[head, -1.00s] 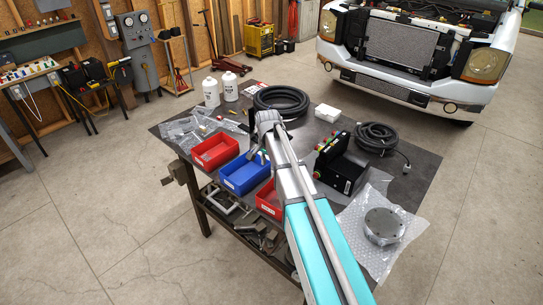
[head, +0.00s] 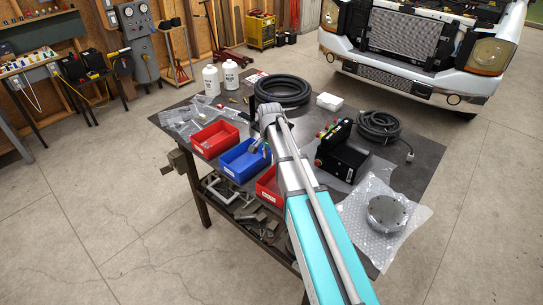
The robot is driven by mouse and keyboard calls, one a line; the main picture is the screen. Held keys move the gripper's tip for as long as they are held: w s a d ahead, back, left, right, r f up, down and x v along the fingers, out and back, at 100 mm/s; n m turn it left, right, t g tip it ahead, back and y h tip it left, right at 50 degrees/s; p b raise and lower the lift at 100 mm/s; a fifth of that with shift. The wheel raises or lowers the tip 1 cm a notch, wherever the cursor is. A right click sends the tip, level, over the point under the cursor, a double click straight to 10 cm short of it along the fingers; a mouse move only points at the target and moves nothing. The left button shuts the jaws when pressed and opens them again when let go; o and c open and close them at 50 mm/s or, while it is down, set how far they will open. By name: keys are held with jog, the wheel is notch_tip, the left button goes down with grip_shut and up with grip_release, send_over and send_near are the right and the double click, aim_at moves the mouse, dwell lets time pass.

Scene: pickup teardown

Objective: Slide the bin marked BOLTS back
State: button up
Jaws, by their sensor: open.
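Three open bins stand in a row along the near left edge of the workbench. They are a red bin (head: 203,151) on the left, a blue bin (head: 234,172) in the middle and another red bin (head: 265,189) on the right, partly hidden behind my arm. Each front seems to carry a small white label, too small to read, so I cannot tell which is BOLTS. My gripper (head: 257,148) points down at the far right part of the blue bin. It is open; I cannot tell whether it touches the bin.
The bench (head: 412,180) also holds clear plastic bags (head: 185,120), two white bottles (head: 211,82), a black hose coil (head: 283,90), a black control box (head: 342,157), a coiled cable (head: 378,126) and a metal disc (head: 387,212) on bubble wrap. A truck front stands behind.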

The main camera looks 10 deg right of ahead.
aim_at(270, 180)
jog(key=shift+f+b, duration=4.95)
jog(key=shift+f, duration=0.3)
grip_shut()
